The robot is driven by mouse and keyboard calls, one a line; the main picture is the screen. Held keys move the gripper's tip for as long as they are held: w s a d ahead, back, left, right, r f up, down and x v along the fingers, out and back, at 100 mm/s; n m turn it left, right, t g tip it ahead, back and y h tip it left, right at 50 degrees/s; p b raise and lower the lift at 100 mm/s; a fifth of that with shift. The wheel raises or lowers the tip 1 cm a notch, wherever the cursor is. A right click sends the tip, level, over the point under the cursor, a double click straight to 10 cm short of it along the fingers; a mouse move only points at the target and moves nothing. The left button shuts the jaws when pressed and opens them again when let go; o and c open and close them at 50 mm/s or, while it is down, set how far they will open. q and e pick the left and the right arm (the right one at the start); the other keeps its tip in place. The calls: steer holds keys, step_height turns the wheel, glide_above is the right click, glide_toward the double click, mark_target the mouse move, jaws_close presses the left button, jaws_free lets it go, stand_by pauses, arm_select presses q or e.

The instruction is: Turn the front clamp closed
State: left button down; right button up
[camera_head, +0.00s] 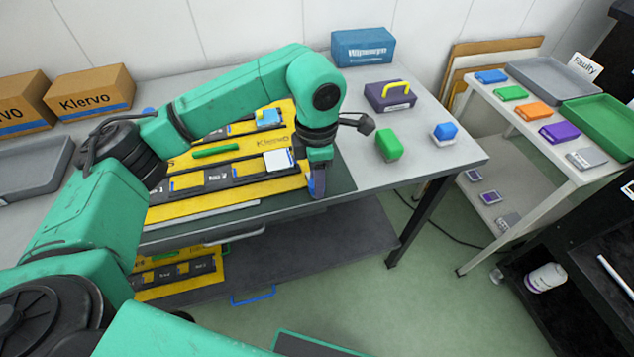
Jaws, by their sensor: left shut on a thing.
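A yellow fixture (240,185) marked Klervo lies on the table, with dark strips and blue edges across it. My left arm reaches over it from the left. My left gripper (317,188) points down at the fixture's front right corner, by the table's front edge. It is shut on what appears to be the front clamp, which the fingers and wrist hide, so its angle cannot be told. A green bar (215,151), a white block (278,160) and a light blue block (268,119) sit on the fixture. My right gripper is out of view.
A blue box (362,48) is behind. A side table (545,165) holds trays and coloured packs. Klervo cartons (90,90) stand at left.

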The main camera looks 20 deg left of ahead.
arm_select(q)
steer(key=shift+r+m, duration=0.2)
steer(key=shift+m, duration=0.3)
steer(key=shift+w, duration=0.1)
steer(key=shift+c, duration=2.2)
jaws_free()
steer(key=shift+f, duration=0.1)
step_height(320, 180, up, 8)
steer(key=shift+f+b, duration=0.1)
steer(key=shift+b, duration=0.45)
step_height(320, 180, up, 7)
steer(key=p, duration=0.1)
steer(key=shift+f, duration=0.1)
